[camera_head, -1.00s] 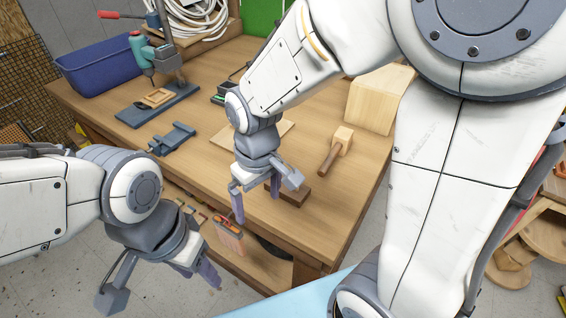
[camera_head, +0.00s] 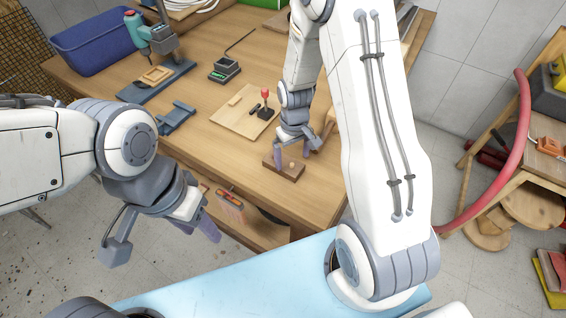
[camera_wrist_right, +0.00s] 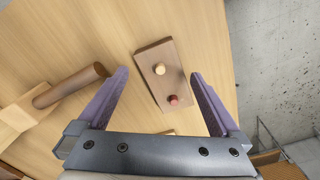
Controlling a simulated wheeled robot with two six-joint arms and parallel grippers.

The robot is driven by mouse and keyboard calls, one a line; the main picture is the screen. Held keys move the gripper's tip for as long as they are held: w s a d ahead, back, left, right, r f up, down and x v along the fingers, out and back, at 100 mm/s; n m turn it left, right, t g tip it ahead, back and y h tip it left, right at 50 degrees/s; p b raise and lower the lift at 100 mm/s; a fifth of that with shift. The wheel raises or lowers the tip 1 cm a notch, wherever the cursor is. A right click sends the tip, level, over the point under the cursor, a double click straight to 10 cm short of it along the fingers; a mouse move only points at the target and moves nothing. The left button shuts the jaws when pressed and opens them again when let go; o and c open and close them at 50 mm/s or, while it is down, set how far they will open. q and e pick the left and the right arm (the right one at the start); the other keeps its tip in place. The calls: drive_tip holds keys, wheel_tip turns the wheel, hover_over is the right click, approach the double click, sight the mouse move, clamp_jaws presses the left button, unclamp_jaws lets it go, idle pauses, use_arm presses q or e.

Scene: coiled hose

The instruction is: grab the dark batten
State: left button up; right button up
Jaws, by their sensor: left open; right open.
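The dark batten (camera_head: 285,171) is a flat brown wooden bar lying near the front edge of the workbench. In the right wrist view the batten (camera_wrist_right: 150,63) carries a pale knob and a red knob. My right gripper (camera_head: 292,154) is open just above it. In the right wrist view its fingers (camera_wrist_right: 160,75) stand apart on either side of the batten, with visible gaps and no contact. My left gripper (camera_head: 199,229) is open and empty in front of the bench, away from the batten.
A wooden mallet (camera_wrist_right: 68,86) lies left of the batten in the right wrist view. A pale board (camera_head: 232,116) with a red-topped joystick (camera_head: 265,105) lies behind the batten. A blue bin (camera_head: 95,42) and a drill stand (camera_head: 160,75) stand farther back left.

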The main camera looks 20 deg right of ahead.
sight(292, 164)
drive_tip(key=shift+f+p, duration=0.35)
drive_tip(key=shift+f, duration=1.3)
drive_tip(key=c, duration=1.3)
drive_tip(key=shift+r, duration=0.1)
drive_tip(key=shift+c, duration=0.2)
